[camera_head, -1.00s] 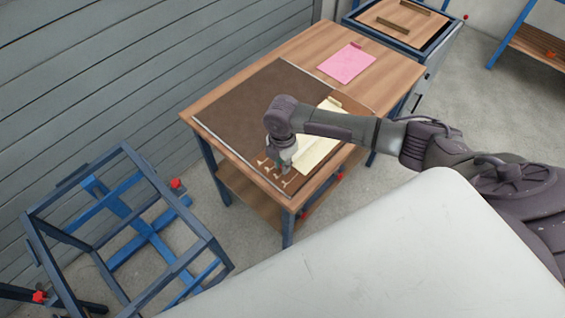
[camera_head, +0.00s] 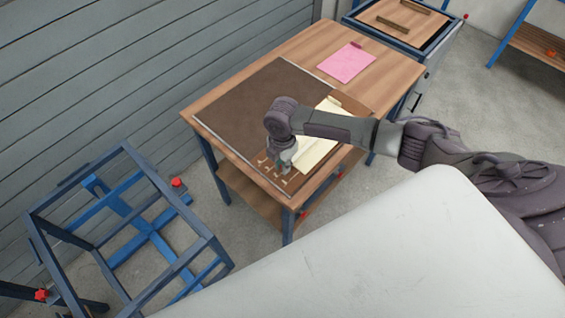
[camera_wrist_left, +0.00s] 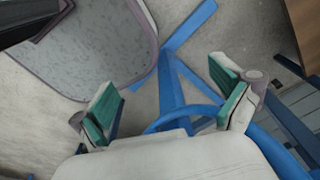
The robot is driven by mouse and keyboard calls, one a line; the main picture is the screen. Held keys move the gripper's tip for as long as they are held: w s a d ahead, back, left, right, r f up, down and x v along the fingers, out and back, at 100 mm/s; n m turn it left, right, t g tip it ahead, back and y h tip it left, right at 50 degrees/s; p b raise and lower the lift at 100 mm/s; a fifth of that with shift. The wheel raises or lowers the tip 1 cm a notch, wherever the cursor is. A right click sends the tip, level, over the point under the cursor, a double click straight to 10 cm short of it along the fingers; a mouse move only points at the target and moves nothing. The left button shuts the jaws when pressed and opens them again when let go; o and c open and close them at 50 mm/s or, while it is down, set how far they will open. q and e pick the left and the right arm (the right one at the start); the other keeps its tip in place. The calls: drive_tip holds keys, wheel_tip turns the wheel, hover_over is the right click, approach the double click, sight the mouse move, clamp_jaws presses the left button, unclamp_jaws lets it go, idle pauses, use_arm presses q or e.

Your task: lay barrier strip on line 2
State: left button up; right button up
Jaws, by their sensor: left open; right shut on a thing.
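My right gripper (camera_head: 286,168) points down at the near corner of the brown mat (camera_head: 245,105) on the wooden table. It is shut on a small tan strip, mostly hidden by the fingers. Several small tan strips (camera_head: 264,163) lie around it at the mat's front edge. Cream sheets (camera_head: 316,150) lie just right of the gripper, partly behind my right arm. I cannot make out a line marked 2. My left gripper (camera_wrist_left: 168,112) is open and empty in the left wrist view, its green-padded fingers wide apart above the floor and blue frame bars.
A pink sheet (camera_head: 346,62) lies at the table's far part, with bare wood around it. A blue metal frame (camera_head: 130,225) stands on the floor at left. A blue-edged bench (camera_head: 400,25) stands behind. A grey slatted wall (camera_head: 110,70) runs along the left.

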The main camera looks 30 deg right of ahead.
drive_tip(key=shift+f, duration=0.55)
idle(0.9)
drive_tip(key=o, duration=0.9)
drive_tip(key=shift+c, duration=0.2)
drive_tip(key=shift+o, duration=0.2)
drive_tip(key=o, duration=0.4)
drive_tip(key=shift+c, duration=0.2)
wheel_tip(320, 180, up, 7)
drive_tip(key=p, duration=0.7)
drive_tip(key=shift+r, duration=0.1)
